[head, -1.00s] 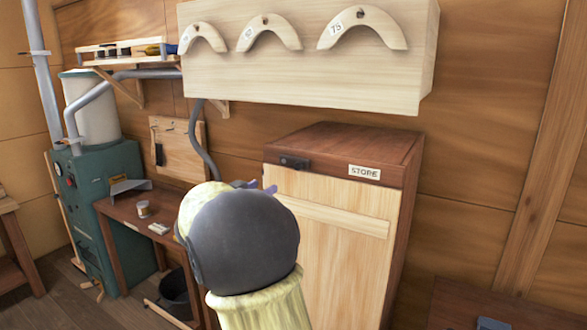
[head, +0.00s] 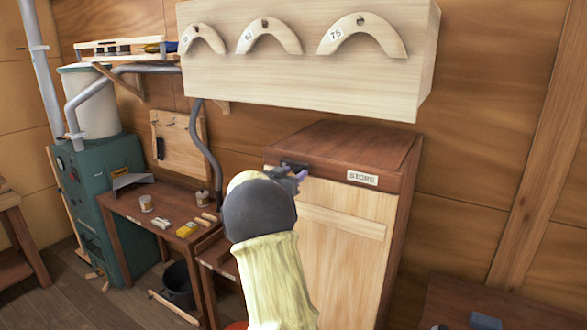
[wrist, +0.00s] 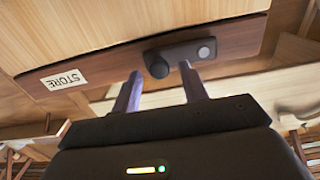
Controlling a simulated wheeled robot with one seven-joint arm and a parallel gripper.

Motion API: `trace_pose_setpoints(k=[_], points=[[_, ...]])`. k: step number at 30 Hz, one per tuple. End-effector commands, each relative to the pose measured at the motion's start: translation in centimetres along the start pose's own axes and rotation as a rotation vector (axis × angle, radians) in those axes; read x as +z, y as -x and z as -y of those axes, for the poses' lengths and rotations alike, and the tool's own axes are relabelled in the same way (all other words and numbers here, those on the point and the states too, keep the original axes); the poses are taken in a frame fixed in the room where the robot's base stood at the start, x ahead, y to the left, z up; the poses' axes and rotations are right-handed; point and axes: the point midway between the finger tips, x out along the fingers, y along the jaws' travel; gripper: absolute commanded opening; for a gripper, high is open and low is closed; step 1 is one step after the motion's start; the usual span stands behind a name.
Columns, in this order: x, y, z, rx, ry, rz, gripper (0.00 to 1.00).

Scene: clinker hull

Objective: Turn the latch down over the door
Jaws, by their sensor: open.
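The store cabinet has a pale wooden door (head: 345,255) under a dark brown top rail (head: 335,168) with a STORE label (head: 362,178). The latch (wrist: 182,54) is a dark bar lying along the rail, with a round knob (wrist: 157,65) at the label end and a grey disc at the other. In the head view the latch (head: 293,164) is partly hidden by my gripper (head: 290,174). In the wrist view my gripper (wrist: 160,78) is open, its purple fingertips either side of the knob's line. I cannot tell whether they touch the latch.
A pale box with curved wooden pieces (head: 362,36) hangs above the cabinet. A workbench (head: 165,220) with small items stands to the left, beside a green machine (head: 100,190). A dark surface (head: 480,300) is at lower right. The wall right of the cabinet is clear.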

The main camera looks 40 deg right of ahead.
Motion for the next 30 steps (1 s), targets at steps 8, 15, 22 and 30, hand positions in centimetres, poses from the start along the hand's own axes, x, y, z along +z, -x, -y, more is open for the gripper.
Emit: trace_pose_setpoints(k=[8, 15, 22, 30], points=[[0.06, -0.67, -0.02, 0.000, 0.000, 0.000, 0.44], [0.04, -0.64, -0.02, 0.000, 0.000, 0.000, 0.14], [0.03, -0.62, 0.00, 0.000, 0.000, 0.000, 0.00], [0.23, -0.09, 0.70, -0.012, -0.019, 0.000, 0.00]])
